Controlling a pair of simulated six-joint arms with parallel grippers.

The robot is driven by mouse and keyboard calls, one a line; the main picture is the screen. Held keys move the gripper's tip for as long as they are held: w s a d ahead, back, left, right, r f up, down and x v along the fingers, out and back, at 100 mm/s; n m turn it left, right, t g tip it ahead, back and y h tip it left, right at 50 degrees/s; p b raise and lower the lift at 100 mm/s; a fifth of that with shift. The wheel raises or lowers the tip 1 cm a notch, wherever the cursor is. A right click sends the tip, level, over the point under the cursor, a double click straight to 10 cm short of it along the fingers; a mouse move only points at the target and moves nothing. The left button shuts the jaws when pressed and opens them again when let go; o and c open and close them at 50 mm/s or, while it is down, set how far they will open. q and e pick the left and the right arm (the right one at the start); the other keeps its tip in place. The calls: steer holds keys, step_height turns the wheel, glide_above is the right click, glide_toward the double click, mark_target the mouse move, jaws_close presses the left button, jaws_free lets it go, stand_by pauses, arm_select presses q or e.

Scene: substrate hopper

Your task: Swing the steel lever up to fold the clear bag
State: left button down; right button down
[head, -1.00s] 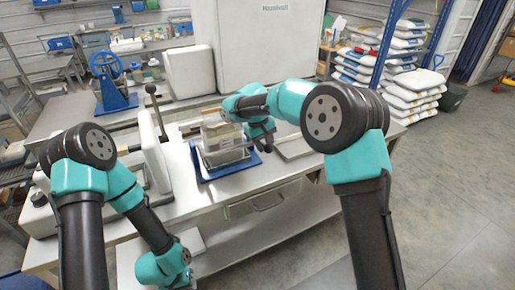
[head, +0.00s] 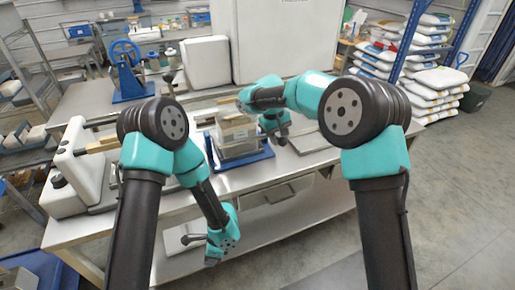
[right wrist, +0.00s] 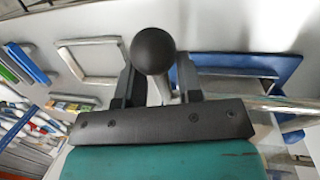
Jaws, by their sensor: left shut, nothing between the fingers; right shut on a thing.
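The steel lever's black ball knob (right wrist: 153,50) sits between the two fingers of my right gripper (right wrist: 155,88) in the right wrist view, with a short length of steel shaft below it. My right gripper (head: 277,137) is shut on the lever, just right of the block-shaped bag (head: 237,136) on the bench. The bag looks pale and stands on a blue tray (head: 262,153); its clear film is hard to make out. My left gripper (head: 211,262) is shut and empty, low in front of the bench, apart from the bag.
A white machine (head: 75,165) stands at the bench's left end. A blue hand-wheel press (head: 127,75) and a white box (head: 206,61) are behind. A flat grey tray (head: 312,138) lies right of the bag.

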steer(key=shift+s, duration=0.1)
arm_select(q)
steer(key=w+d+r+m+t+y, duration=0.3)
steer(key=w+d+r+m+t, duration=0.15)
steer(key=w+t, duration=0.2)
steer(key=w+d+r+m+t+y, duration=0.3)
steer(key=w+r+m+t, duration=0.25)
steer(key=w, duration=0.25)
steer(key=w+d+r+m+t+h, duration=0.2)
steer(key=w+d+r+m+t, duration=0.1)
steer(key=d+r+t, duration=0.6)
steer(key=d+r+m, duration=0.1)
steer(key=d+r, duration=0.2)
steer(key=d, duration=0.1)
steer(key=shift+r+t, duration=0.25)
steer(key=shift+t, duration=0.15)
steer(key=shift+w, duration=0.15)
